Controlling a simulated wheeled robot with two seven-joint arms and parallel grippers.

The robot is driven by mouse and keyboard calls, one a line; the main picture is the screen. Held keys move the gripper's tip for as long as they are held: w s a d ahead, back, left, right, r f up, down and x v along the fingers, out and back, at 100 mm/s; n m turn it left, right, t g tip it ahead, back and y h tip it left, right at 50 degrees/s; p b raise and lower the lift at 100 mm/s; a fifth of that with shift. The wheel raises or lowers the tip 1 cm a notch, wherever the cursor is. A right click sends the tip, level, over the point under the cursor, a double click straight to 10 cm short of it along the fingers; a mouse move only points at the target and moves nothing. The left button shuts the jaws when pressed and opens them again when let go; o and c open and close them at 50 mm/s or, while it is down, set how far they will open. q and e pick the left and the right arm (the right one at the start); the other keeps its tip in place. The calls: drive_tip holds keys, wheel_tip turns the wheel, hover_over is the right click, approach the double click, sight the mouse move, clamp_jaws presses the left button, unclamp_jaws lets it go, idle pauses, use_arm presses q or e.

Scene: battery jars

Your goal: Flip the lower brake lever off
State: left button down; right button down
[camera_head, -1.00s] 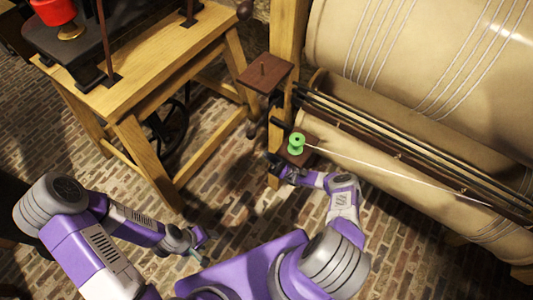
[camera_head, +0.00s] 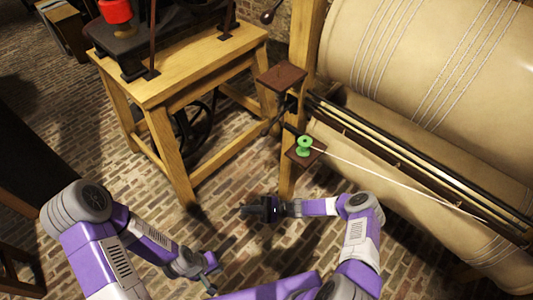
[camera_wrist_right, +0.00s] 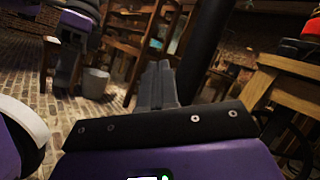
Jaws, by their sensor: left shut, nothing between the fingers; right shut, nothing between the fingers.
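Short dark bars stick out at the wooden post (camera_head: 288,178) beside the roller machine. The lower one (camera_head: 292,129) sits just above the small shelf with the green spool; I take it for the lower brake lever, but its setting is too small to tell. My right gripper (camera_head: 243,210) is shut and empty, below and left of that shelf, apart from the bar and the post. Its closed fingers also show in the right wrist view (camera_wrist_right: 158,85), pointing at a chair. My left gripper (camera_head: 212,288) is shut and empty, low over the brick floor.
The green spool (camera_head: 304,146) stands on the lower shelf (camera_head: 305,157), with white thread running right. An upper brown shelf (camera_head: 281,77) juts from the post. A wooden table (camera_head: 173,80) stands left. Large cream rollers (camera_head: 430,60) fill the right. Brick floor (camera_head: 225,180) lies open between.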

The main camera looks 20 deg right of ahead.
drive_tip(key=s+a+f+n+g+h, duration=0.45)
drive_tip(key=s+f+h, duration=0.25)
drive_tip(key=s+h, duration=0.35)
drive_tip(key=s+d+n+t+h, duration=0.4)
drive_tip(key=d+h, duration=0.4)
drive_tip(key=d, duration=0.1)
drive_tip(key=shift+s+r+n, duration=0.2)
drive_tip(key=shift+s+n, duration=0.05)
drive_tip(key=shift+n, duration=0.1)
drive_tip(key=shift+d, duration=0.1)
